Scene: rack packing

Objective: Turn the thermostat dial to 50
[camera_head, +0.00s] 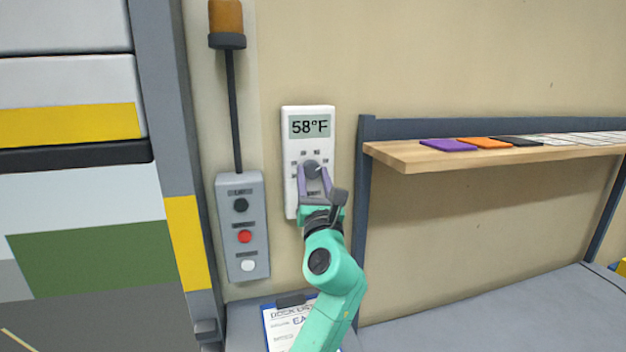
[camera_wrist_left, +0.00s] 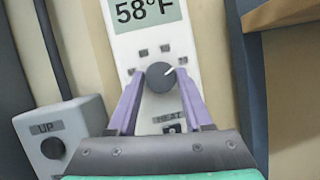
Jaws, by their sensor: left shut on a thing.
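The white thermostat (camera_head: 309,115) is on the wall, and its display (camera_head: 310,127) reads 58°F. It also shows in the left wrist view (camera_wrist_left: 150,45), where the display is partly cut off at the top. The round dark dial (camera_head: 311,169) sits below the display; in the left wrist view the dial (camera_wrist_left: 160,77) has a white pointer line aimed up and right. My left gripper (camera_head: 314,178) has its two purple fingers around the dial and is shut on it. A HEAT label shows under the dial. My right gripper is not in view.
A grey box (camera_head: 257,222) with black, red and white buttons is left of the thermostat. A wooden shelf (camera_head: 400,156) with coloured flat pieces is to the right. A clipboard (camera_head: 283,325) lies below. An orange lamp (camera_head: 226,17) is above the box.

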